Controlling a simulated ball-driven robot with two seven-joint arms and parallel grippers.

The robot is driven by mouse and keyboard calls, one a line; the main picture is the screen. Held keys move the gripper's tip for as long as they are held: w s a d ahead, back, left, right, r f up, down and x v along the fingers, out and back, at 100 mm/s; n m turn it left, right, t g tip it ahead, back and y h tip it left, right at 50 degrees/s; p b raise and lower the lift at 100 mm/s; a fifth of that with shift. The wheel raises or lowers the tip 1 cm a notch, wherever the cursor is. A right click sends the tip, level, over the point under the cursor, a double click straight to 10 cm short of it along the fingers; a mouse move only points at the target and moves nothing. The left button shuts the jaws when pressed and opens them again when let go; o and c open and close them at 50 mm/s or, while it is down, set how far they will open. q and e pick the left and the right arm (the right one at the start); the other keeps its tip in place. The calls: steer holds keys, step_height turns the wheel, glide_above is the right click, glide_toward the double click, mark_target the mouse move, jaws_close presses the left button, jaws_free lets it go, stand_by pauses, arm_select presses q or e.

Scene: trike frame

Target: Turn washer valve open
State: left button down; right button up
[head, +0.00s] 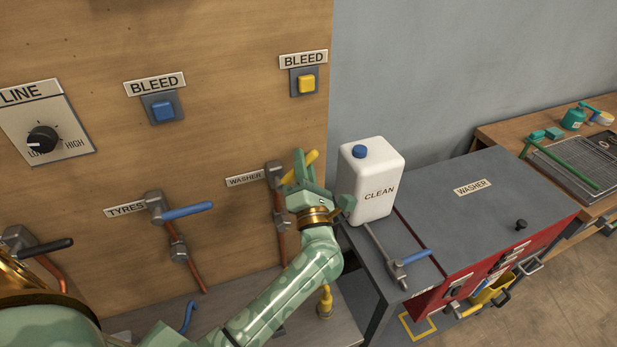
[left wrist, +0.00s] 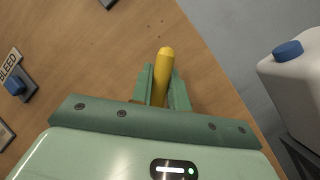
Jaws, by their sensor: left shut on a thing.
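The washer valve (head: 274,176) is a grey fitting on a copper pipe on the wooden panel, beside its WASHER label (head: 246,179). Its yellow lever (head: 312,157) points out to the upper right. My left gripper (head: 303,168) is shut on this lever; its tip shows above the fingers. In the left wrist view the yellow lever (left wrist: 165,58) stands between the two green fingers (left wrist: 162,88), with its rounded end beyond them. The gripper hides part of the lever and of the valve. My right gripper is not in view.
The TYRES valve with a blue lever (head: 188,211) is to the left. A white CLEAN jug (head: 371,183) stands close right of my gripper on a grey bench. The grey-topped washer cabinet (head: 490,200) is further right. Blue (head: 163,110) and yellow (head: 307,83) BLEED buttons are above.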

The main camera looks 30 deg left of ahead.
mark_target(280, 182)
arm_select(q)
steer(key=n+g+y+b, duration=0.1)
steer(key=n, duration=0.1)
steer(key=s+a+r+n+y+b, duration=0.1)
steer(key=n, duration=0.1)
steer(key=n+g+y+b, duration=0.1)
steer(key=n+b, duration=0.1)
steer(key=n, duration=0.1)
steer(key=shift+s+a+r+g, duration=0.15)
steer(key=shift+s+a+g, duration=0.05)
steer(key=shift+s+g, duration=0.15)
steer(key=shift+s+a+r+n+g+y+b, duration=0.15)
steer(key=shift+s+a+n+g+y+b, duration=0.25)
steer(key=shift+n+g+b, duration=0.7)
steer(key=shift+s+a+r+n+g+y+b, duration=0.3)
steer(key=shift+n+y+b, duration=0.2)
steer(key=shift+n, duration=1.2)
steer(key=shift+s+a+r+n+g+y+b, duration=0.1)
steer(key=shift+s+a+n+g+y+b, duration=0.5)
steer(key=shift+n, duration=0.8)
steer(key=shift+w+d, duration=0.15)
steer(key=shift+d, duration=0.05)
steer(key=c, duration=1.3)
jaws_free()
steer(key=shift+c, duration=0.2)
steer(key=shift+f, duration=0.1)
